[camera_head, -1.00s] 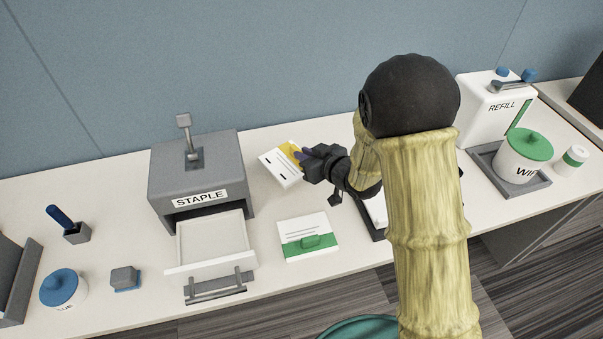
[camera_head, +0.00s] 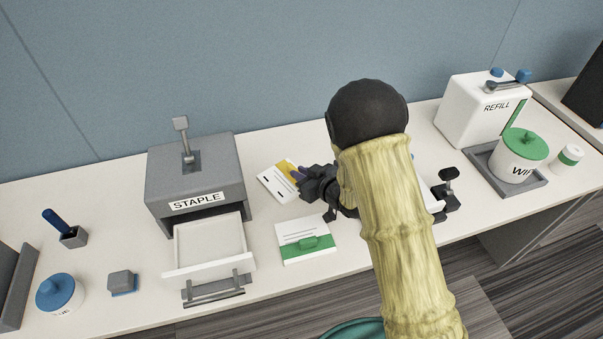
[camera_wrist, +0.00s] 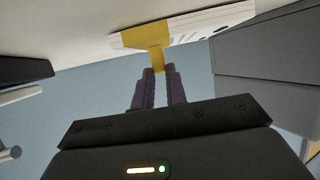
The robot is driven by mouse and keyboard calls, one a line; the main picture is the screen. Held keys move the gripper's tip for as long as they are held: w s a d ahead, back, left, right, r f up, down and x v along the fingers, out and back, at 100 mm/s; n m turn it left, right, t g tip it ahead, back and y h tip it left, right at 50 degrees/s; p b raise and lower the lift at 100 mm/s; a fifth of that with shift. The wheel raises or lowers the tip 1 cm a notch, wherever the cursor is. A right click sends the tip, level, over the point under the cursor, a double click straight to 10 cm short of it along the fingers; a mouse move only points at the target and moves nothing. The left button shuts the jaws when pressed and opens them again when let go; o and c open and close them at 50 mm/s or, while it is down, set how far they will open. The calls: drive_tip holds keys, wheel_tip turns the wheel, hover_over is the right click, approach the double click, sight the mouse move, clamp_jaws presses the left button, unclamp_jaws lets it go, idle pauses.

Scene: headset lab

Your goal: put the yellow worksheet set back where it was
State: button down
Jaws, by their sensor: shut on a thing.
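The yellow worksheet set (camera_head: 275,184) is a white sheet stack with a yellow band. In the head view it is right of the stapler box, behind the green-banded set. My gripper (camera_head: 301,173) is shut on its yellow part from the right. In the wrist view the purple fingers of my gripper (camera_wrist: 158,75) close on a yellow tab of the worksheet set (camera_wrist: 185,30). Whether the set touches the table I cannot tell. A green worksheet set (camera_head: 305,240) lies flat on the table in front of it.
The grey STAPLE box (camera_head: 190,175) with its open white tray (camera_head: 209,245) stands to the left. A REFILL bottle (camera_head: 480,110) and a green-lidded WIPE tub (camera_head: 520,160) in a grey tray stand at the right. My arm hides part of the table and a black-and-white item (camera_head: 440,195).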

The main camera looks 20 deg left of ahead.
drive_tip(key=shift+f, duration=0.1)
drive_tip(key=c, duration=1.4)
unclamp_jaws()
drive_tip(key=shift+d+r, duration=0.2)
drive_tip(key=v, duration=1.1)
drive_tip(key=shift+s+d+r+b, duration=0.2)
drive_tip(key=shift+b, duration=0.15)
